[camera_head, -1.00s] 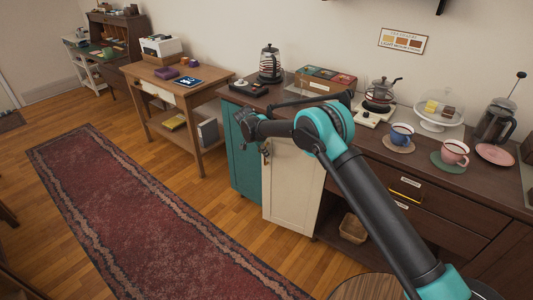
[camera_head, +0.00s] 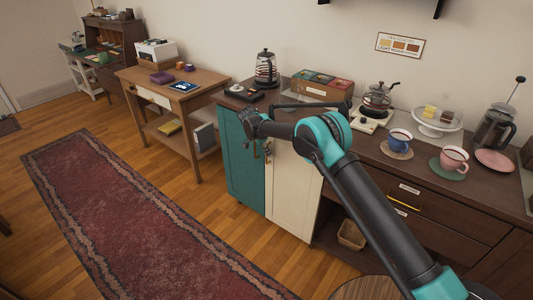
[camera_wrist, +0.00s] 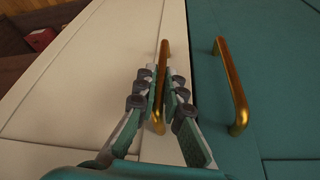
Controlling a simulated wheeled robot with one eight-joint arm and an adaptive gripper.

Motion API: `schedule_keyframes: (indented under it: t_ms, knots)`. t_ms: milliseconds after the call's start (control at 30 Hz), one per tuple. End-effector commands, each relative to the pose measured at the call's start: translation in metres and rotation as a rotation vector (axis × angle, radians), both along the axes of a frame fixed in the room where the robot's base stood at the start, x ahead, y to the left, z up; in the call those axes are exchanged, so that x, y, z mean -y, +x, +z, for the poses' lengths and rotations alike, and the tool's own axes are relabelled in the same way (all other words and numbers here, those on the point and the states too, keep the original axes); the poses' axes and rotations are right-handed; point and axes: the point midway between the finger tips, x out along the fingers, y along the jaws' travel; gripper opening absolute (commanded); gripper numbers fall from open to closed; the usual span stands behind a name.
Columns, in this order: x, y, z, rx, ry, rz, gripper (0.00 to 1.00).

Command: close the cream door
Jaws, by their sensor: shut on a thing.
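The cream door (camera_head: 291,195) hangs on the dark cabinet, beside the teal door (camera_head: 240,165). It looks flush or nearly flush with the teal door; I cannot tell if a thin gap is left. In the wrist view the cream door (camera_wrist: 85,75) fills the left and the teal door (camera_wrist: 275,70) the right. My gripper (camera_wrist: 160,78) is shut on the cream door's upright brass handle (camera_wrist: 159,120), with one finger on each side. In the head view my gripper (camera_head: 266,148) is at the door's upper left, partly hidden by my arm.
A brass handle (camera_wrist: 232,85) on the teal door stands close to the right of my fingers. The cabinet top (camera_head: 372,145) holds a kettle (camera_head: 265,68), cups and a cake stand. A basket (camera_head: 351,234) sits in an open bay. Floor and a red rug (camera_head: 120,215) lie left.

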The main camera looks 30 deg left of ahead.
Motion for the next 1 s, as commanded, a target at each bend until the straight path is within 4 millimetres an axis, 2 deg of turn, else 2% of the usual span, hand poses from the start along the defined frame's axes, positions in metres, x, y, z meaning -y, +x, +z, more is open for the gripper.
schedule_keyframes:
  t_ms: [67,100,133,533,667,1000]
  knots:
    - [0.001,0.006,0.001,0.011,0.006,-0.001,0.00]
    - [0.001,0.006,0.001,0.011,0.006,-0.001,0.14]
    - [0.001,0.006,0.001,0.010,0.005,-0.002,0.17]
    - [-0.001,0.001,0.007,0.006,0.004,0.000,0.18]
    - [-0.004,-0.005,0.024,0.006,0.003,0.001,0.18]
    - [-0.015,-0.027,0.086,0.007,0.004,0.000,0.18]
